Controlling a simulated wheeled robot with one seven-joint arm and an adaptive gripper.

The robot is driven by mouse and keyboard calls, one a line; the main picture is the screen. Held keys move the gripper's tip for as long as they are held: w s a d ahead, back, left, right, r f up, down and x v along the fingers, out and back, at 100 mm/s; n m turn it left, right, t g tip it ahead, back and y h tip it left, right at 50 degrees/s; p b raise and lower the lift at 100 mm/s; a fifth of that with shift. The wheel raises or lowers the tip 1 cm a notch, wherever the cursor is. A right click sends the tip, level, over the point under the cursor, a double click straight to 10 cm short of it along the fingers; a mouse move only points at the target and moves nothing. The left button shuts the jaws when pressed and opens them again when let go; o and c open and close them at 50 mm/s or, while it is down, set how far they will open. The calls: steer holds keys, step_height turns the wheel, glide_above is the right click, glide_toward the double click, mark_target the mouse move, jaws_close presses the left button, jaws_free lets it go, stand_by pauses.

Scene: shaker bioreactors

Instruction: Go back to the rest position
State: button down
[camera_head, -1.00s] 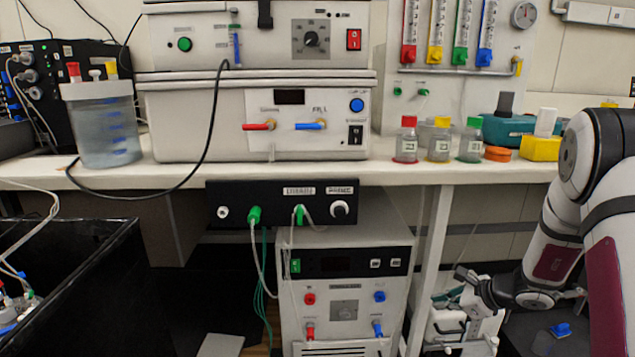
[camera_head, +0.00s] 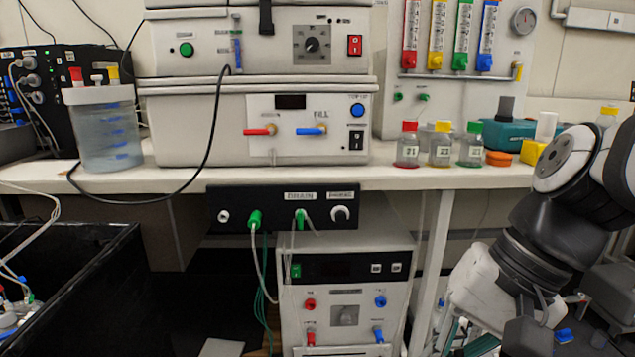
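My arm reaches in from the right edge of the head view, beside the bench. Its lower part (camera_head: 510,270) hangs down below the bench's right end. My gripper's fingers cannot be made out in this view, so I cannot see whether they hold anything. Three small bottles stand upright on the bench, left of my arm: a red-capped bottle (camera_head: 407,150), a yellow-capped bottle (camera_head: 440,151) and a green-capped bottle (camera_head: 471,151). My arm is apart from them.
White shaker units (camera_head: 190,120) are stacked on the bench (camera_head: 420,178). An orange lid (camera_head: 498,158) and a teal box (camera_head: 510,134) lie close to my arm. A control unit (camera_head: 345,285) stands below. A black tub (camera_head: 75,265) is at the lower left.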

steer(key=s+d+n+h, duration=0.4)
steer(key=s+d+h, duration=0.15)
steer(key=s, duration=0.75)
step_height(320, 180, up, 32)
steer(key=d+t+p, duration=0.1)
steer(key=t+p, duration=0.3)
steer(key=p, duration=2.7)
steer(key=shift+w+d+n+y, duration=0.15)
steer(key=shift+w+n+y, duration=0.1)
steer(key=shift+n+y, duration=0.1)
